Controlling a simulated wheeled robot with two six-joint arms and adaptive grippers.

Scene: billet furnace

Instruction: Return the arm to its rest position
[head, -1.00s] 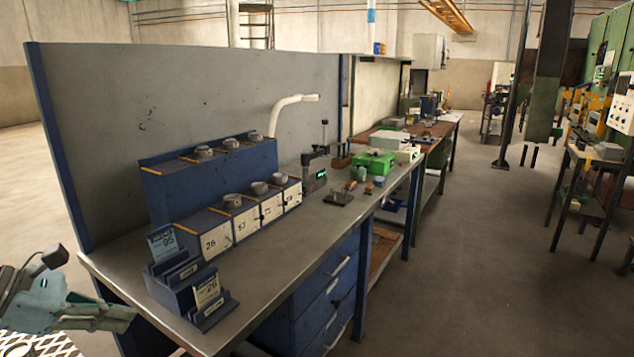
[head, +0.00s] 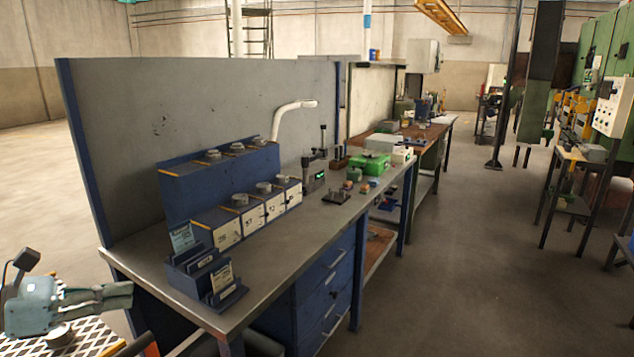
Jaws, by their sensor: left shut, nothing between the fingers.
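My left gripper (head: 112,296) is at the lower left of the head view, to the left of the workbench's near corner. Its fingers are shut, point right and hold nothing. It is apart from the workbench (head: 262,292) and from everything on it. My right gripper is not in view.
The bench carries a blue card holder (head: 205,280), a blue stepped rack (head: 225,185) with several round pieces, a measuring stand (head: 313,172) and a green box (head: 371,164). A white grating (head: 90,335) lies below my left gripper.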

